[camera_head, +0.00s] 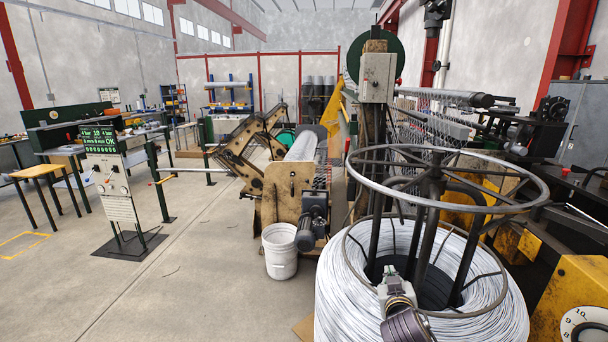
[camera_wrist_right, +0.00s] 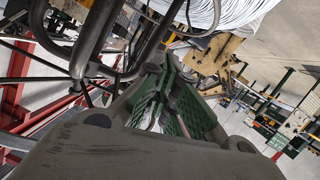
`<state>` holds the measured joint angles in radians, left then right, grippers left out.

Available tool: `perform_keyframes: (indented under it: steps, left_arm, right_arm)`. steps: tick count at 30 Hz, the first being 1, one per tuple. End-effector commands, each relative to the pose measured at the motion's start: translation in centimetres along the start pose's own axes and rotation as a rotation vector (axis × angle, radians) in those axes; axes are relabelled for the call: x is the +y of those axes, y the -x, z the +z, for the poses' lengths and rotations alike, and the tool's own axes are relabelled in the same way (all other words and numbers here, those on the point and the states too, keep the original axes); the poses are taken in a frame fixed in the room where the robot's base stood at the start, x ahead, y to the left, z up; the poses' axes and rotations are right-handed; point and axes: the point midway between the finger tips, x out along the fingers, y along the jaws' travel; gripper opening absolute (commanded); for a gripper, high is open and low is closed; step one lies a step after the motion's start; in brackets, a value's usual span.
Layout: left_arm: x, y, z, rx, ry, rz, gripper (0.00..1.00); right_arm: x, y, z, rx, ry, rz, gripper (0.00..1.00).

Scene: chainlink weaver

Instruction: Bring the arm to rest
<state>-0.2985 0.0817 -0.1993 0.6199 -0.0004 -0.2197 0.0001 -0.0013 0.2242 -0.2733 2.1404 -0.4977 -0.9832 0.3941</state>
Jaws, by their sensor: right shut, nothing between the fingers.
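My right gripper (camera_head: 391,280) shows at the lower middle of the head view, in front of the big coil of pale wire (camera_head: 345,290). It is shut and empty. In the right wrist view its dark fingers with green pads (camera_wrist_right: 165,90) come together with nothing held between them. Whether the gripper touches the coil or its stand cannot be told. My left gripper is in neither view.
A round metal hoop (camera_head: 535,190) on upright bars stands over the coil, close around my right gripper. A white bucket (camera_head: 281,258) stands left of the coil. A control stand (camera_head: 113,180) is farther left. The floor (camera_head: 190,290) at front left is clear.

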Motion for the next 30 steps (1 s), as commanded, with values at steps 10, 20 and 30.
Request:
perform_keyframes:
  steps: [10,20,30]
  left_arm:
    - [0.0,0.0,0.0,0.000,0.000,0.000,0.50]
    - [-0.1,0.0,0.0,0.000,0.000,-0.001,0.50]
    - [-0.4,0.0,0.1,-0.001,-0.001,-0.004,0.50]
  right_arm:
    - [-0.6,5.1,10.6,-0.315,0.000,-0.082,0.00]
    - [-1.4,12.1,18.8,-0.597,0.019,-0.201,0.00]
    - [-1.9,18.3,23.5,-0.793,0.041,-0.314,0.00]
